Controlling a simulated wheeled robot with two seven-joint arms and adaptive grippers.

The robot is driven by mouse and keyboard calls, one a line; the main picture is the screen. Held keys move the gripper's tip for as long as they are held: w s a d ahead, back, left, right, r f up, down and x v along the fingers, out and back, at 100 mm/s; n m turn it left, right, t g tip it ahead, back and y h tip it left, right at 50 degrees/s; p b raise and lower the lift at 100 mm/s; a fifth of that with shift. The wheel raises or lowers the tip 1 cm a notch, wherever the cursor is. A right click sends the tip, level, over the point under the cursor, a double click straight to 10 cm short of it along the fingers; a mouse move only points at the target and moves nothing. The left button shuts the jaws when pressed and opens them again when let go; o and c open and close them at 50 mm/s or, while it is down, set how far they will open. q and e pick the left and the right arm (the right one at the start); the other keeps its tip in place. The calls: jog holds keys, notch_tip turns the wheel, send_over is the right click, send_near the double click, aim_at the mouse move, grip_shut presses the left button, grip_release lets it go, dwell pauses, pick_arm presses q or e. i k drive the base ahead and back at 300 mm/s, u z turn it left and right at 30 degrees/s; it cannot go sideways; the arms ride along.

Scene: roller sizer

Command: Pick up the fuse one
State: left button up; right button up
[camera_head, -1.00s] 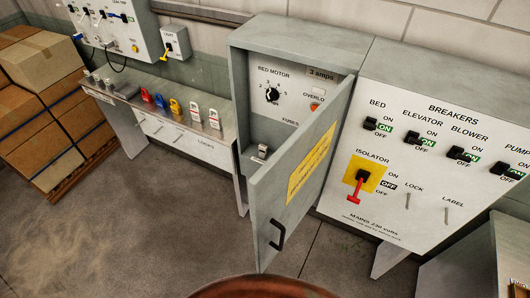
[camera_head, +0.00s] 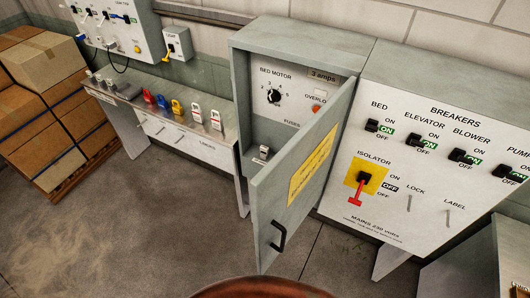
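A small pale fuse-like piece (camera_head: 264,152) sits low inside the bed motor cabinet (camera_head: 240,90), under the "FUSES" lettering. The cabinet's door (camera_head: 292,196) stands open toward me and hides the right part of the interior, so I cannot tell how many fuses are there or which one is fuse one. Neither of my grippers shows in the view.
Right of the cabinet is a breaker panel (camera_head: 420,185) with a red isolator handle (camera_head: 356,192) pointing down. A bench (camera_head: 190,150) at left holds coloured padlocks (camera_head: 178,107). Stacked boxes (camera_head: 45,110) stand far left. The floor (camera_head: 140,225) in front is clear.

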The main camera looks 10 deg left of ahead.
aim_at(264, 150)
jog(key=u, duration=0.6)
jog(key=k, duration=1)
jog(key=u, duration=1.75)
jog(key=i, duration=1.9)
jog(key=z, duration=0.5)
jog(key=i, duration=1.1)
jog(key=z, duration=1.7)
jog(key=i, duration=0.85)
jog(key=z, duration=0.8)
